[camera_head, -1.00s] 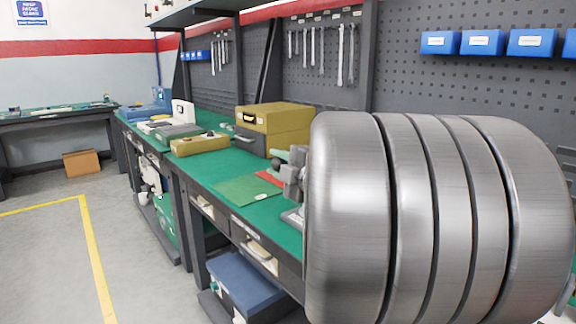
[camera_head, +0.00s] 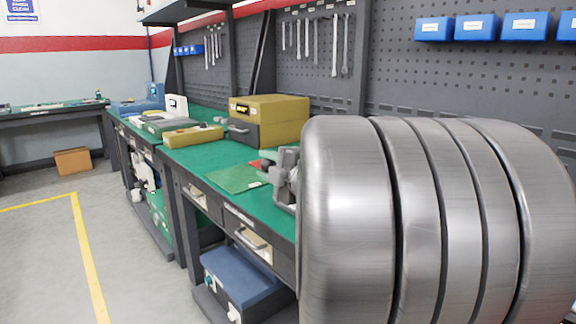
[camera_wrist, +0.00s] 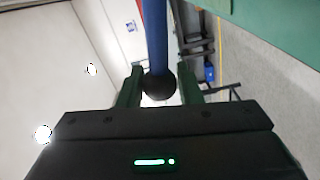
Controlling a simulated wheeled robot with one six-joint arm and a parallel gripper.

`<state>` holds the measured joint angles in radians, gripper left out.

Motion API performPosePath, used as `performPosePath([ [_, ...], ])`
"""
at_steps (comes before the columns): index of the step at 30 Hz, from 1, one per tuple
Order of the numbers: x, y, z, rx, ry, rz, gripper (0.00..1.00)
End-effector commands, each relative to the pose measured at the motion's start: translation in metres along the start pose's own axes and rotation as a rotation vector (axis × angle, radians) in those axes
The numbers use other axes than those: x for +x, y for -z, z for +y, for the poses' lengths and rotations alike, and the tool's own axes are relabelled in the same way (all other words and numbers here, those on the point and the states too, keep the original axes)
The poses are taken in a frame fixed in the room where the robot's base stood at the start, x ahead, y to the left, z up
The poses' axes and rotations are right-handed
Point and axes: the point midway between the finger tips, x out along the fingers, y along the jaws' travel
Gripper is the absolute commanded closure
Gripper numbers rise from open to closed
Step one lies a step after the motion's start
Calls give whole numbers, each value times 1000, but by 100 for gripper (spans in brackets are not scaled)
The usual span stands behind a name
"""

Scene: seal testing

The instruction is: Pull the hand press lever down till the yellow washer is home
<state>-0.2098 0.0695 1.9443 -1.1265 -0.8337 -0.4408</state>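In the wrist view a blue lever (camera_wrist: 156,38) runs down from the top of the picture and ends in a black ball knob (camera_wrist: 159,86). The knob lies between the two dark green fingers of my gripper (camera_wrist: 161,85), one on each side. I cannot tell whether both fingers touch it or a small gap is left. In the head view a grey metal device (camera_head: 286,180), perhaps the hand press, shows only in part on the bench, beside my large silver arm links, which hide the rest. The yellow washer is not visible, and my gripper is hidden in the head view.
The green-topped workbench (camera_head: 205,160) carries a yellow-and-grey box (camera_head: 270,122), a low yellow case (camera_head: 193,136) and a green mat (camera_head: 234,178). Wrenches (camera_head: 335,45) and blue bins (camera_head: 475,27) hang on the pegboard. The floor at left is open, with a cardboard box (camera_head: 73,161).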

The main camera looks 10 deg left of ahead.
Motion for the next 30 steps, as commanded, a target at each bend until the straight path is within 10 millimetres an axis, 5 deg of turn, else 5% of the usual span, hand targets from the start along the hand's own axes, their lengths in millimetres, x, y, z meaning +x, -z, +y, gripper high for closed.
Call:
performPosePath([
  [3,0,0,0,0,0,0,49],
  [14,-5,0,1,-1,-1,-1,49],
  [30,-85,-1,2,-1,-1,-6,49],
])
